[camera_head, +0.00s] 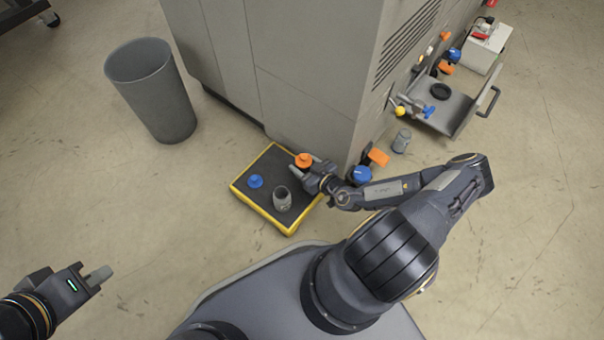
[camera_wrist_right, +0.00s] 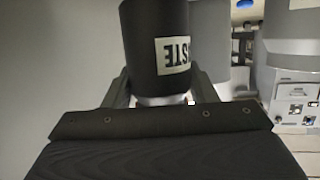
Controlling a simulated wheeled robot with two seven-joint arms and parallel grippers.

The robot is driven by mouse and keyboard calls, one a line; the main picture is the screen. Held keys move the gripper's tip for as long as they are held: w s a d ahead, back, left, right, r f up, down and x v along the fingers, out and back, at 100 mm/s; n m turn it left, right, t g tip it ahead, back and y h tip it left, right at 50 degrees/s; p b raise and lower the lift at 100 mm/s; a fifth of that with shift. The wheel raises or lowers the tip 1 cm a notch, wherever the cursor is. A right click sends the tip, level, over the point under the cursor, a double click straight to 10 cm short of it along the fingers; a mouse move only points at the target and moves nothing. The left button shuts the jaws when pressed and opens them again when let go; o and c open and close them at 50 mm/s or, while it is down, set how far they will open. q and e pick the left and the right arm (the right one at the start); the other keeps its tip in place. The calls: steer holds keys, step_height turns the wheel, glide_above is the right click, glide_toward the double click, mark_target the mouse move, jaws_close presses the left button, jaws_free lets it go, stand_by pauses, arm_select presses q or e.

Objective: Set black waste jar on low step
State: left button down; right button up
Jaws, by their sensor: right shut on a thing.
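The black waste jar (camera_wrist_right: 158,40), with a pale label showing part of its lettering, fills the upper middle of the right wrist view. My right gripper (camera_wrist_right: 158,92) is shut on it, one finger at each side. In the head view my right gripper (camera_head: 303,170) is over the right corner of the low step (camera_head: 244,197), a dark pad with a yellow rim. The jar's dark body is hard to make out there; whether it touches the step cannot be told. An orange knob (camera_head: 303,160) shows at the fingertips. My left gripper (camera_head: 98,277) is at lower left, away from the step.
A grey open jar (camera_head: 282,199) and a blue knobbed thing (camera_head: 255,181) are on the step. A big grey cabinet (camera_head: 290,65) stands right behind it. A grey bin (camera_head: 152,92) is at left. Another jar (camera_head: 401,141) and a tray (camera_head: 452,108) are at right.

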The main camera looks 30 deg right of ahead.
mark_target(304, 171)
steer(key=shift+f+b, duration=0.9)
steer(key=shift+f, duration=0.85)
steer(key=shift+f, duration=0.1)
steer(key=shift+f, duration=0.15)
steer(key=o, duration=1.2)
steer(key=shift+c, duration=0.2)
